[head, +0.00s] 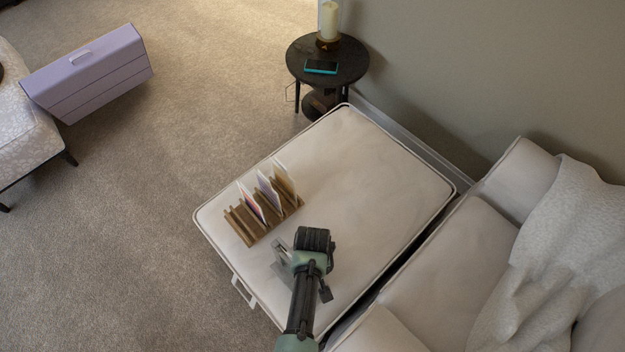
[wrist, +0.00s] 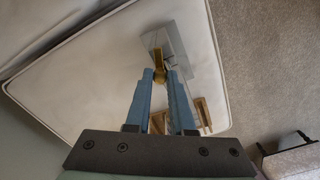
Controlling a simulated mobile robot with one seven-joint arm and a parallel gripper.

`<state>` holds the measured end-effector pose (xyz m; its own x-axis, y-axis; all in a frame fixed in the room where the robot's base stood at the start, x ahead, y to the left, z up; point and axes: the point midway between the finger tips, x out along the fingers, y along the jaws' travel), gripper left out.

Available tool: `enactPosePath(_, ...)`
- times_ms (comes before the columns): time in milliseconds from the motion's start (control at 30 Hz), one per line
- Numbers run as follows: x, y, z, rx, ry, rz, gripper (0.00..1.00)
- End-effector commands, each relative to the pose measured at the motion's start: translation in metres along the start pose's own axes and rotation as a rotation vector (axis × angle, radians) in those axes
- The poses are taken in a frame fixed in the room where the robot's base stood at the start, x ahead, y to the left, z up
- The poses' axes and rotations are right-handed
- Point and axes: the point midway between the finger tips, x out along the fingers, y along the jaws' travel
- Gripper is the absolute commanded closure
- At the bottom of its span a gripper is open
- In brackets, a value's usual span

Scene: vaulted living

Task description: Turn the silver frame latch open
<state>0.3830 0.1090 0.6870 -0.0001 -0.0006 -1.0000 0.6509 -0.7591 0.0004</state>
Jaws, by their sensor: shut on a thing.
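The silver frame (head: 281,262) is on the cream ottoman, mostly hidden behind my arm in the head view. In the wrist view the silver frame (wrist: 172,42) shows as a grey panel just past my fingertips. A small brass-coloured piece (wrist: 159,66), which looks like its latch, sits at the tips of my fingers. My gripper (wrist: 161,78) is shut on this piece. In the head view my gripper (head: 290,256) is over the near part of the ottoman, and its fingertips are hard to make out. Which way the latch is turned I cannot tell.
A wooden rack (head: 240,235) with several upright cards stands on the ottoman (head: 365,165) near the frame. A sofa (head: 470,240) with a throw is at right. A dark side table (head: 350,70) holds a candle and a teal-edged phone. A lilac box (head: 90,75) is at upper left.

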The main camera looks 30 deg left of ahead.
Motion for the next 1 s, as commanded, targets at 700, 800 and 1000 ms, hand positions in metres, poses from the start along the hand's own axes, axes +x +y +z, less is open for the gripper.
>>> enactPosePath(700,-0.0004,0.0002,-0.0010,-0.314,0.002,0.001,1.00)
enactPosePath(800,-0.0004,0.0002,-0.0010,-0.318,0.002,0.001,1.00)
enactPosePath(1000,-0.0003,0.0001,-0.0010,-0.318,0.002,0.001,1.00)
